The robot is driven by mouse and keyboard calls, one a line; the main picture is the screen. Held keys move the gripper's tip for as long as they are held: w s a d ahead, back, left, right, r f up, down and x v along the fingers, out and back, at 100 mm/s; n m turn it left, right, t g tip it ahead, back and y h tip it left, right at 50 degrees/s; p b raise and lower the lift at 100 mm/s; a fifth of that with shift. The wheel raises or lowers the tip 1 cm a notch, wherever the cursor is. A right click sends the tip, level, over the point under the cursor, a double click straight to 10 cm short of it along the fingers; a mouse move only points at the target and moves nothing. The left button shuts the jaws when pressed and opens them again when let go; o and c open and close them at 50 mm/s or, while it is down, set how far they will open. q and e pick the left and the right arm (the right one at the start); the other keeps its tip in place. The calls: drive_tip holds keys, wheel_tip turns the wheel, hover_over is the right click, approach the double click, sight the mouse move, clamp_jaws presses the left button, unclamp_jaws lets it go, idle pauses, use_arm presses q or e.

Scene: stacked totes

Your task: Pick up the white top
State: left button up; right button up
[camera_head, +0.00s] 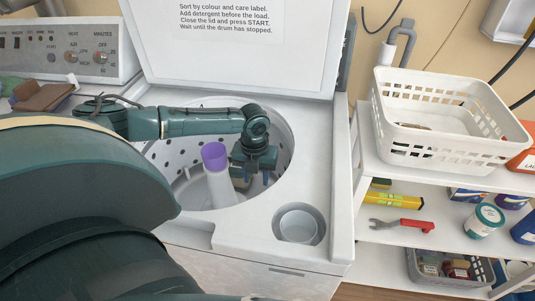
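I cannot make out a white top for certain in this view. The open washing machine's drum (285,150) is white with dark holes, and a white agitator post with a purple cap (214,156) stands in it. My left gripper (254,181) points down inside the drum, just right of the post. Its fingers look apart, with a small brownish patch beside them. The drum floor under the gripper is partly hidden by the gripper and the post. My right gripper is not in view.
The raised lid (240,60) stands behind the drum. A round cup (298,226) sits in the machine's front right corner. To the right, a white basket (400,147) stands on a shelf above a red wrench (416,225) and several containers. A brown folded item (42,97) lies at left.

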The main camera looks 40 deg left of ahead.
use_arm(q)
drive_tip(key=f, duration=0.7)
drive_tip(key=f+b, duration=0.1)
drive_tip(key=f, duration=0.3)
drive_tip(key=shift+w+d+f, duration=0.15)
drive_tip(key=shift+d+f, duration=0.15)
drive_tip(key=shift+d, duration=0.1)
drive_tip(key=shift+f, duration=0.65)
drive_tip(key=shift+c, duration=0.4)
clamp_jaws()
